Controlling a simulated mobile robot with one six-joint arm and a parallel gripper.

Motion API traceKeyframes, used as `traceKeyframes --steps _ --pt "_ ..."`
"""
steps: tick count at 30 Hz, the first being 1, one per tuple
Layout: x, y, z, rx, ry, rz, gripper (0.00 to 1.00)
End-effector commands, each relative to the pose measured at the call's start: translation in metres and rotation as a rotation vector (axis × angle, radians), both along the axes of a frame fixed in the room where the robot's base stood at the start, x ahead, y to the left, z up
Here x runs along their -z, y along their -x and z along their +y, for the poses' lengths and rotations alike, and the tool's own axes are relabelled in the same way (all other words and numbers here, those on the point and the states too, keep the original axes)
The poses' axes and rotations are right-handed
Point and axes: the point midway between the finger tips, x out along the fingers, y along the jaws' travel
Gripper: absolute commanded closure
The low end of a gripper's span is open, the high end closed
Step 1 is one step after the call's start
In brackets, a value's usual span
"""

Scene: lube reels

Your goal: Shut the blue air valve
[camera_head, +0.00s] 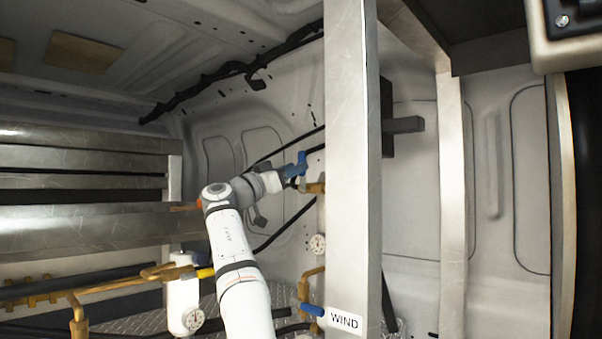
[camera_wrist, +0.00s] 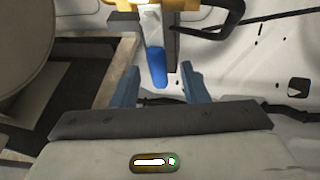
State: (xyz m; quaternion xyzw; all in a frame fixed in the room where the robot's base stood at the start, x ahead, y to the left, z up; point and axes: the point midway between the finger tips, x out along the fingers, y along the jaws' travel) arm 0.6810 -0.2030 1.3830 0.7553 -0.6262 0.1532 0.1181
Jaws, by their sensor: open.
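A bright blue valve handle (camera_wrist: 157,68) hangs from a brass fitting at the top of the wrist view. In the head view, a blue handle (camera_head: 300,160) shows by a brass valve (camera_head: 316,188) on the left side of the upright metal post. My gripper (camera_wrist: 160,66) is open. Its two dull blue fingers stand left and right of the handle's lower end, with gaps visible on both sides. Whether the fingers reach past the handle in depth is unclear. In the head view, my wrist partly hides the handle area.
A second blue handle (camera_head: 312,310) sits lower, beside a "WIND" label (camera_head: 344,321) on the post (camera_head: 352,130). Gauges (camera_head: 318,244) and brass pipes are close to my arm. A black hose (camera_wrist: 215,25) loops near the handle. A white filter unit (camera_head: 183,300) stands left.

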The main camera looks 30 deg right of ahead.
Motion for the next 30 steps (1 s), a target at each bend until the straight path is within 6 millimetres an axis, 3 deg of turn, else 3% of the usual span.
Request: traceKeyframes --steps 4,10,30 --pt "0.013 0.003 0.024 -0.002 0.0 0.0 0.59" --pt "0.016 0.006 0.038 -0.002 0.001 -0.002 0.59" --pt "0.015 0.006 0.039 -0.002 0.001 -0.002 0.59"
